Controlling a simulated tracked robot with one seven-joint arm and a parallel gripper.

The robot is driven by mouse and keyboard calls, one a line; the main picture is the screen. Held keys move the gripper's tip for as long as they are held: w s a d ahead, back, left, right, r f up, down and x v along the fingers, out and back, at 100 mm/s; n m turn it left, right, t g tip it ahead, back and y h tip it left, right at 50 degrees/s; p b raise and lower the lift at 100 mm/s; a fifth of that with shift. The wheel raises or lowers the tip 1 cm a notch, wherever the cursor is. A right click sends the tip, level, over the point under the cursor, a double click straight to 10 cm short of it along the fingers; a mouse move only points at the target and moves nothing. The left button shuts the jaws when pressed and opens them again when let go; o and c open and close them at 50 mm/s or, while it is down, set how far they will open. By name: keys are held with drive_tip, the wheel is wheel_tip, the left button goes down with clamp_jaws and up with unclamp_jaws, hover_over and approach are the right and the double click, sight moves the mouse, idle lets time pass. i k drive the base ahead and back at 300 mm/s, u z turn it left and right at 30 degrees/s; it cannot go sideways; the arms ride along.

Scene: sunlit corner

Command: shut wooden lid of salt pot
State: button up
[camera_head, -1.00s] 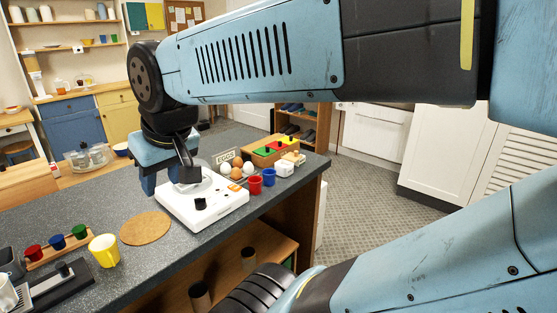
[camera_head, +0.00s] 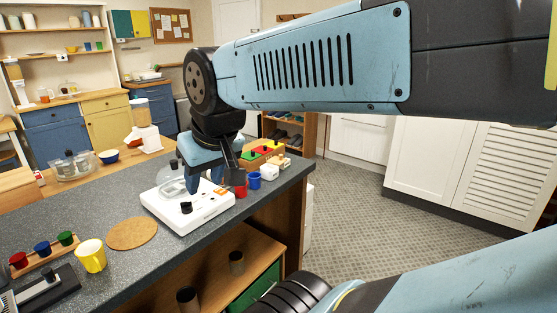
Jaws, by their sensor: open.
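A small white pot (camera_head: 269,172), which looks like the salt pot, stands on the grey counter near its far right end. A light wooden piece (camera_head: 281,162) shows just behind it; at this size I cannot tell whether it is the raised lid. My gripper (camera_head: 205,181) is open and empty, its blue fingers pointing down over the white appliance, to the left of the pot and apart from it. The gripper hides part of the counter behind it.
A red cup (camera_head: 240,189) and a blue cup (camera_head: 254,181) stand between my gripper and the pot. A wooden tray of coloured blocks (camera_head: 262,151) lies behind. The white appliance (camera_head: 188,213), cork mat (camera_head: 132,233) and yellow mug (camera_head: 91,256) occupy the nearer counter.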

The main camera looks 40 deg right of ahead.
sight(278, 161)
drive_tip(key=u, duration=0.45)
drive_tip(key=i, duration=0.15)
drive_tip(key=z, duration=2.55)
drive_tip(key=k, duration=0.8)
drive_tip(key=u, duration=0.65)
drive_tip(key=i, duration=0.95)
drive_tip(key=u, duration=0.05)
